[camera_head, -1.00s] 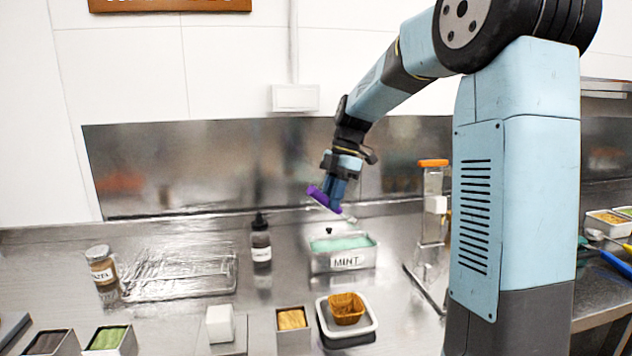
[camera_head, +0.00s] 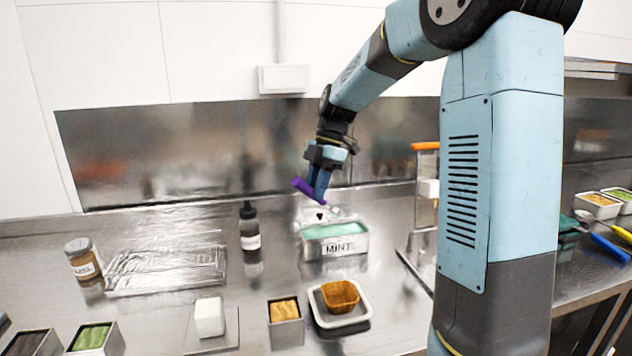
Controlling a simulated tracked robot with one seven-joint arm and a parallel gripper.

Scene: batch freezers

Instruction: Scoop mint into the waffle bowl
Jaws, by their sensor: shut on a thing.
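The mint tub (camera_head: 338,246) is a metal pan labelled MINT with pale green ice cream in it, at the middle of the counter. The waffle bowl (camera_head: 341,296) is golden brown and sits upright in a white square dish (camera_head: 368,307) in front of the tub. My gripper (camera_head: 316,191) is shut on the purple handle of a scoop (camera_head: 303,187), above the back of the mint tub. The handle is tilted, with its upper end to the left. The scoop's head lies low near the tub's back rim; whether it touches the mint is unclear.
A dark bottle (camera_head: 250,236) stands left of the tub. A clear dispenser with an orange top (camera_head: 426,146) stands to the right. A small tan-filled tin (camera_head: 285,318) and a white block (camera_head: 209,317) are in front. A wrapped flat tray (camera_head: 165,270) lies left.

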